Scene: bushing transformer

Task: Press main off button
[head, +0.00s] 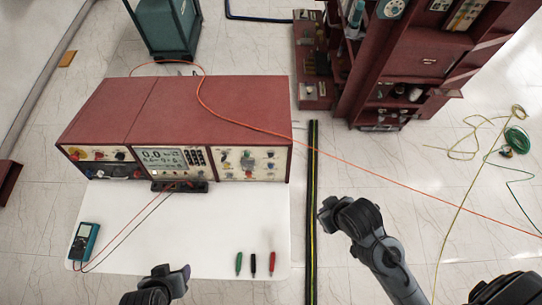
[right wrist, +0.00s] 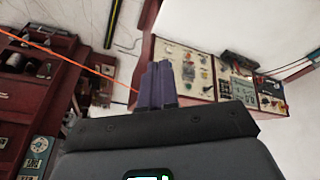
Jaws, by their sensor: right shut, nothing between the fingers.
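A red-topped test cabinet (head: 180,105) stands on a white table, its control panels facing the near side. The right panel (head: 250,164) carries small knobs and coloured buttons; the middle panel has a lit display (head: 162,158). I cannot tell which small control is the main off button. In the right wrist view the control panels (right wrist: 186,68) show just beyond my right gripper's fingers. My right gripper (right wrist: 158,88) has its purple fingers together and empty; in the head view it is right of the table, apart from the cabinet. My left gripper (head: 187,270) is at the table's near edge, jaws unclear.
A blue meter (head: 84,241) with leads lies at the table's left. Green, black and red probes (head: 255,264) lie near the front edge. An orange cable (head: 350,167) crosses over the cabinet and floor. A dark red shelf unit (head: 410,60) stands behind right. The table's middle is clear.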

